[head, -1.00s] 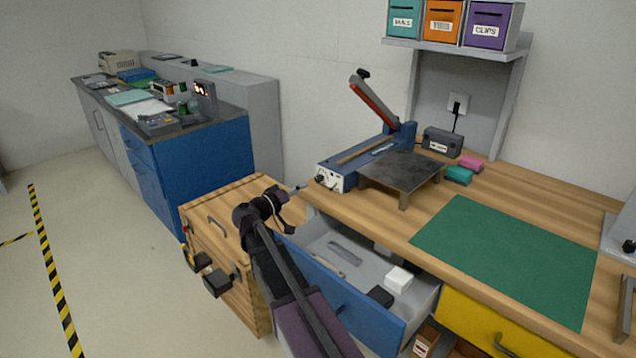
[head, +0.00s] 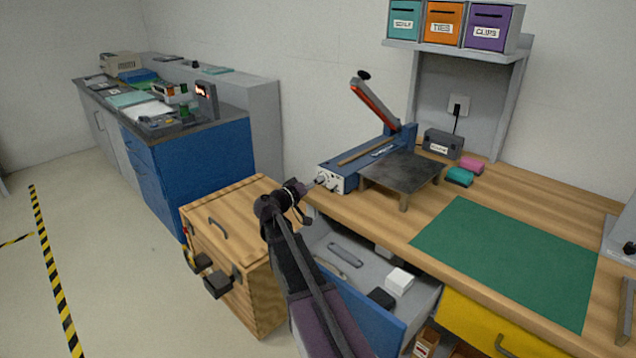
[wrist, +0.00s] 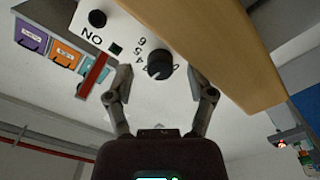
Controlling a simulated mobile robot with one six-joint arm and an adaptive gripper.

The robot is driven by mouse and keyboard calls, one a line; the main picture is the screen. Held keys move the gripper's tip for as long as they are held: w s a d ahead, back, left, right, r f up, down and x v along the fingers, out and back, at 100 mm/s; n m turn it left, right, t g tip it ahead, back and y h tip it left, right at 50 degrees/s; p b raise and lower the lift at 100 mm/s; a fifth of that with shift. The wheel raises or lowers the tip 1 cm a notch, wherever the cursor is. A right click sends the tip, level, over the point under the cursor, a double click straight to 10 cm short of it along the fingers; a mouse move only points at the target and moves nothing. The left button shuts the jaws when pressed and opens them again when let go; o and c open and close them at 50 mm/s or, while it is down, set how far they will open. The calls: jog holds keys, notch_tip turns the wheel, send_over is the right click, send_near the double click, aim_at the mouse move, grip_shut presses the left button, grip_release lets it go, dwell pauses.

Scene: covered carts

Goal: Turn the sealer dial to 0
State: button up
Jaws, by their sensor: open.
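The sealer (head: 352,166) is a blue machine with a raised red-edged arm, at the back left of the wooden workbench. Its white front panel (wrist: 127,38) fills the upper part of the wrist view, upside down, with "ON" and printed numbers. The black dial (wrist: 160,64) sits among the numbers, its pointer hard to read. My gripper (wrist: 165,88) is open, one finger on each side of the dial and a little short of it. No touch shows. In the head view my gripper (head: 314,184) is right at the sealer's front panel, partly covering it.
An open drawer (head: 350,250) lies under the bench beside my arm. A wooden crate (head: 235,240) stands to the left. A dark metal platform (head: 402,172) is right of the sealer, and a green mat (head: 505,255) covers the bench further right.

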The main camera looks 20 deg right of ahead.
jog(key=shift+w+d, duration=0.2)
jog(key=shift+d, duration=0.4)
jog(key=shift+c, duration=0.2)
grip_shut()
